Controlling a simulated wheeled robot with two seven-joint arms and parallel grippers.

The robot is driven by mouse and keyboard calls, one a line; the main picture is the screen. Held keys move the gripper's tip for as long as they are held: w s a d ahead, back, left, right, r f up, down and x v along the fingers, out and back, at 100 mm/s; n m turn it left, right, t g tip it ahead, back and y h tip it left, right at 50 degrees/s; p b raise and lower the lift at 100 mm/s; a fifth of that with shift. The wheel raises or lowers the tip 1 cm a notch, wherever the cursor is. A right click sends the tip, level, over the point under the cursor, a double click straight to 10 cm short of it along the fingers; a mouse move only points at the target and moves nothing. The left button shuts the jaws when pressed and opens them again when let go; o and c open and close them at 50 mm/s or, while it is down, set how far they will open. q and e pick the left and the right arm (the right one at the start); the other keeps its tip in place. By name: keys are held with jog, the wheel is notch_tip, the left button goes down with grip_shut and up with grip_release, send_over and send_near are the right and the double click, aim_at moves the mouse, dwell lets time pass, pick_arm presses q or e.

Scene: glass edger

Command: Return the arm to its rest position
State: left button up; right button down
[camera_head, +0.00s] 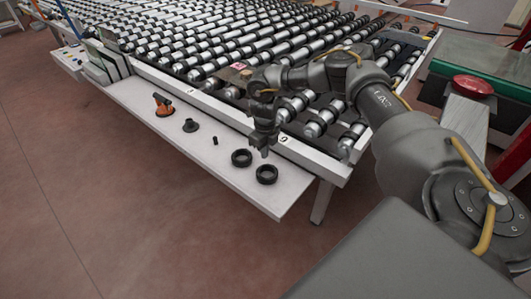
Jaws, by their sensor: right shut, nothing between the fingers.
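My right arm comes in from the right and bends over the roller bed. My right gripper (262,150) points down, shut and empty, above the near right part of the white shelf (215,168). Below it on the shelf lie two black rings (266,174), apart from each other. My left gripper is out of the picture.
An orange-and-black part (163,105), a black flanged piece (190,126) and a small black peg (215,141) stand on the shelf. The roller conveyor (200,60) fills the back. A red button (473,86) is at right. Floor at left is clear.

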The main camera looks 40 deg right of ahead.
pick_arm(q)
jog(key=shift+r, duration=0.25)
pick_arm(e)
jog(key=shift+r, duration=0.25)
